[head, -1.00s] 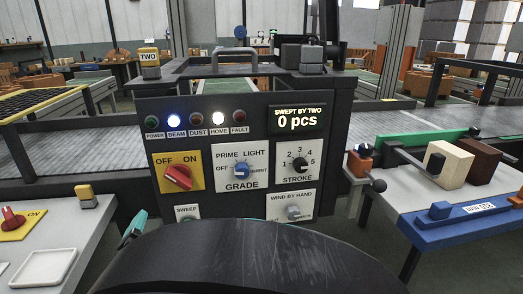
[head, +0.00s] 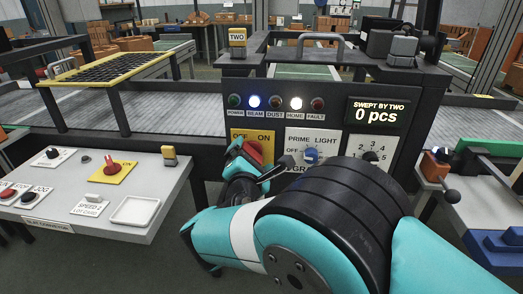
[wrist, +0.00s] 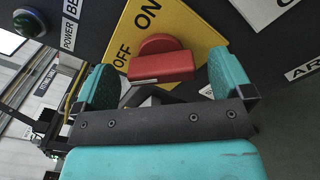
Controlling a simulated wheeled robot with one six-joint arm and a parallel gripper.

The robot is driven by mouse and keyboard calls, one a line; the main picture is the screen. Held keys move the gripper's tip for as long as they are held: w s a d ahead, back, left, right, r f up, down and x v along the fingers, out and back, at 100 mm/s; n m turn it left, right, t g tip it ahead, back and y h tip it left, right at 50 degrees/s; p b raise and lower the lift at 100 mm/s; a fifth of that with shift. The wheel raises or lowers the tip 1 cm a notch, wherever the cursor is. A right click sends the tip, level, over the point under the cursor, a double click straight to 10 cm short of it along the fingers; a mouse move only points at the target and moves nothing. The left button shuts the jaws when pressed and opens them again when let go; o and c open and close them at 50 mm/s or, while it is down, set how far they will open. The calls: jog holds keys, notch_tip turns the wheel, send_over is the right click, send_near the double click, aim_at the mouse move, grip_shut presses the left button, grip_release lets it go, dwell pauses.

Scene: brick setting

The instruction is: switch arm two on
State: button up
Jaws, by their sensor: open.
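The console marked TWO (head: 237,38) has a yellow plate (head: 238,135) reading OFF and ON, with a red rotary switch (head: 254,150) on it. In the wrist view the red switch (wrist: 161,66) sits on the yellow plate (wrist: 185,22); a pale mark shows near its left end, on the OFF side. My gripper (wrist: 162,76) is open, one teal finger to each side of the switch with gaps to both; how deep the fingertips reach is unclear. In the head view my gripper (head: 249,165) is at the plate and hides part of it.
The console also carries a PRIME LIGHT grade knob (head: 311,156), a stroke dial (head: 370,156), a row of lamps and a display (head: 377,112) reading 0 pcs. A side table (head: 95,195) at left has another red switch (head: 112,168) and a white tray (head: 134,210).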

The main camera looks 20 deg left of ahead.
jog(key=shift+w, duration=0.35)
jog(key=c, duration=0.9)
jog(key=shift+f+m+b, duration=0.2)
jog(key=shift+m+b, duration=2.8)
jog(key=shift+b, duration=0.05)
jog(key=shift+f+m+b, duration=0.25)
jog(key=shift+m+b, duration=2.75)
jog(key=shift+f+m+b, duration=0.2)
jog(key=shift+m+b, duration=2.8)
jog(key=shift+b, duration=0.05)
jog(key=shift+a, duration=0.1)
